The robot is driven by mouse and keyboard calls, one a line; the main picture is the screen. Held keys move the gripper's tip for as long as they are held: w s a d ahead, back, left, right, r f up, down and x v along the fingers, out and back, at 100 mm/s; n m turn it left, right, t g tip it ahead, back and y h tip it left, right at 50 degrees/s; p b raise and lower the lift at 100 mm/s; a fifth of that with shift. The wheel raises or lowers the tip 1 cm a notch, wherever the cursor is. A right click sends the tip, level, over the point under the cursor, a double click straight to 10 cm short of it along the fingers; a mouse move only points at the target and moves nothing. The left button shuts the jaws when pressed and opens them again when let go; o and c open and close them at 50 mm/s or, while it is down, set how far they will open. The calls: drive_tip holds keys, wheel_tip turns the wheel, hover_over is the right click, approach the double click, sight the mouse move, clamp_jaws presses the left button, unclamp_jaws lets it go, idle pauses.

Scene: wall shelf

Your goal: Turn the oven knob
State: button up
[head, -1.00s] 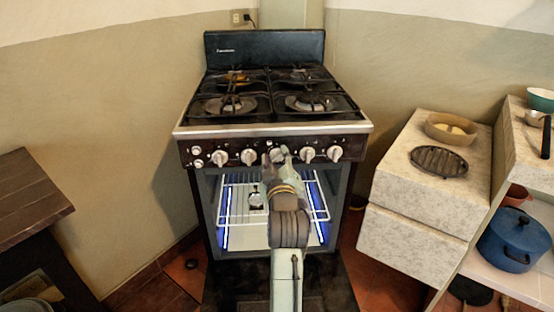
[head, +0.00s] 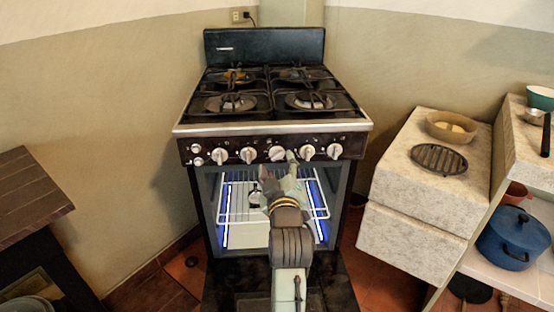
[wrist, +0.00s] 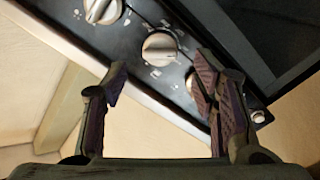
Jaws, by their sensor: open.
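The stove (head: 272,128) has a dark front panel with a row of several white knobs. The middle oven-panel knob (head: 277,153) is just above my gripper (head: 277,168) in the head view. My gripper is open and empty, with its fingers spread and tilted. In the wrist view a white knob (wrist: 160,48) shows beyond the gap between my fingertips (wrist: 157,78), with no visible contact. Another knob (wrist: 103,11) is at upper left. The right finger partly hides a further knob. Which knob is the oven's, I cannot tell.
The oven compartment below is open and lit, with a wire rack (head: 240,205) inside. A stone-like block (head: 415,235) with a bowl (head: 451,127) stands at right. A dark wooden table (head: 30,200) is at left. A blue pot (head: 512,240) sits on the lower right shelf.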

drive_tip(key=s, duration=0.3)
drive_tip(key=shift+d, duration=0.15)
